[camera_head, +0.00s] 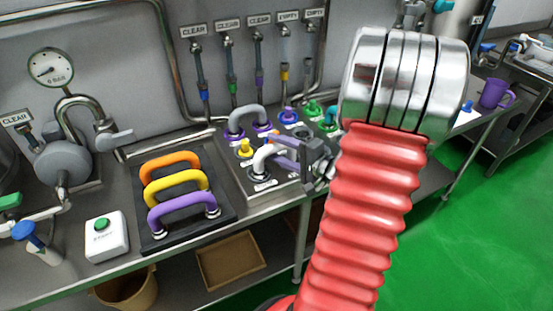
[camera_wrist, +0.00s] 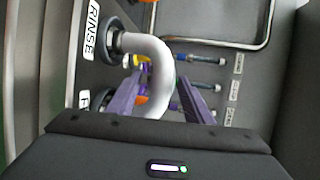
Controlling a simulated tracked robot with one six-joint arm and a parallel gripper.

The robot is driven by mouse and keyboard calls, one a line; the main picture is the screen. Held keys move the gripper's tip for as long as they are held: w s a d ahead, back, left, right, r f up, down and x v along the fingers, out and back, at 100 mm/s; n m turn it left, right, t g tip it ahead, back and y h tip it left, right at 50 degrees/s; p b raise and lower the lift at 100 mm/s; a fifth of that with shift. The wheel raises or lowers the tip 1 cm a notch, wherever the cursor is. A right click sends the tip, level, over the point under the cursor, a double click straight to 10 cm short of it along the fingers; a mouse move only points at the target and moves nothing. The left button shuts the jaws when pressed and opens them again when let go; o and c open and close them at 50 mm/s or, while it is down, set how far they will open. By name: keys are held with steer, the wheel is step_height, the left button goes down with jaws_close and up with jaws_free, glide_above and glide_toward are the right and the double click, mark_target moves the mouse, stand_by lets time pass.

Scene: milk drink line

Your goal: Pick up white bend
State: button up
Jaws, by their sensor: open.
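The white bend (camera_head: 260,158) stands on the grey port panel (camera_head: 236,180), by the yellow fitting. In the wrist view the white bend (camera_wrist: 160,62) curves from a dark round port by the RINSE label, and its other end is partly hidden. My gripper (camera_head: 271,147) is open, its purple fingers reaching in from the right at the bend. In the wrist view my gripper (camera_wrist: 166,80) has one finger on each side of the bend's curve. I cannot tell whether either finger touches it.
A grey bend (camera_head: 247,116) stands just behind on the panel, with purple, blue and green fittings around. A black rack (camera_head: 190,236) with orange, yellow and purple bends is at the left. A white button box (camera_head: 106,240) sits further left.

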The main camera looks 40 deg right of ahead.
steer(key=shift+w+a+f, duration=0.1)
steer(key=shift+w+f, duration=0.05)
steer(key=shift+w, duration=0.7)
steer(key=shift+w+a+f, duration=0.1)
steer(key=shift+w+f, duration=0.05)
steer(key=shift+w, duration=0.75)
steer(key=shift+w+a+f, duration=0.1)
steer(key=shift+w+f, duration=0.05)
steer(key=shift+w, duration=0.7)
steer(key=shift+d, duration=0.1)
steer(key=shift+s+f, duration=0.1)
jaws_close()
